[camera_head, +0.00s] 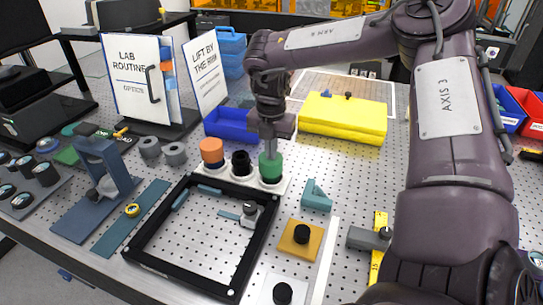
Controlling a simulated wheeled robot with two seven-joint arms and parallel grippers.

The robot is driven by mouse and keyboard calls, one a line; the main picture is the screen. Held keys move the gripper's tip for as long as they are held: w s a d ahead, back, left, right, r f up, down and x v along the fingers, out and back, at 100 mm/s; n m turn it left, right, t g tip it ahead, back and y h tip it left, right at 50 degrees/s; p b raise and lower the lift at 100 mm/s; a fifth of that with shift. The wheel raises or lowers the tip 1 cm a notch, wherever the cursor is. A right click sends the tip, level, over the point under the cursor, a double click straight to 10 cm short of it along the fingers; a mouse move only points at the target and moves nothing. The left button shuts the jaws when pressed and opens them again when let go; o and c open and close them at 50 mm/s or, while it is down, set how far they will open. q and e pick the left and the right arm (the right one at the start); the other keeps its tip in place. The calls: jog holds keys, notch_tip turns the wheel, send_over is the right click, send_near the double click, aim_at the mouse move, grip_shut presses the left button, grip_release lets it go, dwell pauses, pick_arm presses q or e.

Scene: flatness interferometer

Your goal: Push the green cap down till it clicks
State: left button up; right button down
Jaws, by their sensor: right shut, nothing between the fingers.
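The green cap (270,165) stands upright at the right end of a row of three caps on a pale strip behind the black frame. My right gripper (268,150) is shut and points down onto the top of the green cap. Its fingertips appear to touch the cap; the exact contact is too small to tell. A black cap (241,162) stands just left of the green one, and an orange cap (212,151) is further left. My left gripper is not in view.
A black square frame (185,273) lies in front of the caps. A blue bin (231,124) stands behind them, and a yellow case (343,117) is at the back right. A teal bracket (316,196) and an orange plate (287,243) lie to the right of the frame.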

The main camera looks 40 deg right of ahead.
notch_tip(320, 180, up, 8)
jog(key=p, duration=0.5)
jog(key=shift+f, duration=0.1)
dwell(0.4)
